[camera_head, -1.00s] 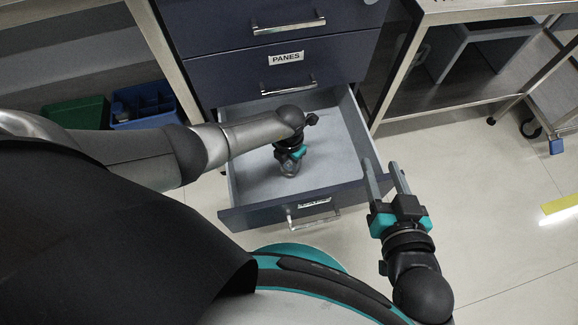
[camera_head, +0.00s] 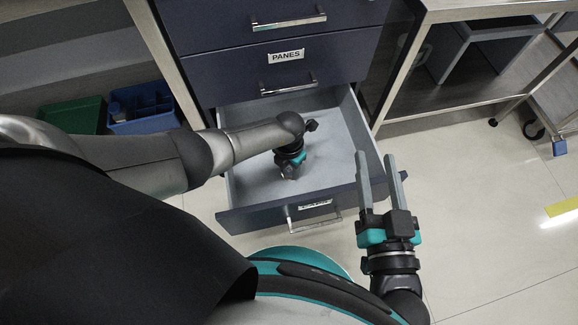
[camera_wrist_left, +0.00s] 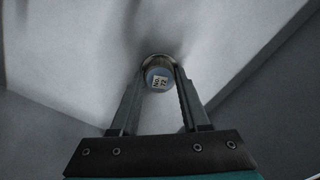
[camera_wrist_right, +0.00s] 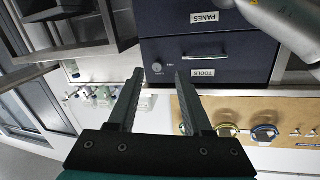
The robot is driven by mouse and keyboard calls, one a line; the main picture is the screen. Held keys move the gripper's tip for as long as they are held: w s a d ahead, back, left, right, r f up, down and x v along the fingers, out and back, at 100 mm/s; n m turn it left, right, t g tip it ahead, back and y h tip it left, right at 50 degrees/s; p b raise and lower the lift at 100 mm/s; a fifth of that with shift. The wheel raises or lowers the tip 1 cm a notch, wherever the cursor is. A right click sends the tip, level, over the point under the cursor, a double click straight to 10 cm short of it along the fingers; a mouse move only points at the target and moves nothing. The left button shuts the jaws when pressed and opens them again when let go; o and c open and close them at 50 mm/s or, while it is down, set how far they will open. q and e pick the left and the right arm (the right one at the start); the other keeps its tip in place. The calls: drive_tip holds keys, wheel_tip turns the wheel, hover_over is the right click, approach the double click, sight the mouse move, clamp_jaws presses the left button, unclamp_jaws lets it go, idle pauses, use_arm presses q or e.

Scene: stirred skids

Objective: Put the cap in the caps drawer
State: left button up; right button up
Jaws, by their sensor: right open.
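The round cap (camera_wrist_left: 159,77), with a small printed label on its top, sits between the fingertips of my left gripper (camera_wrist_left: 160,80), which is shut on it. In the head view, my left gripper (camera_head: 290,172) points down inside the open bottom drawer (camera_head: 236,219); the cap is hardly visible there. I cannot tell whether the cap touches the drawer floor. The label on this drawer's front is too small to read. My right gripper (camera_head: 376,160) is open and empty, right of the drawer front; its fingers also show in the right wrist view (camera_wrist_right: 158,75).
The closed PANES drawer (camera_head: 220,78) is above the open one. A blue bin (camera_head: 146,124) and a green bin (camera_head: 75,115) stand at left. A metal table frame (camera_head: 440,108) stands at right. The floor (camera_head: 480,240) at right is clear.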

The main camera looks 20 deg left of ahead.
use_arm(q)
drive_tip(key=o, duration=0.4)
drive_tip(key=shift+o, duration=0.2)
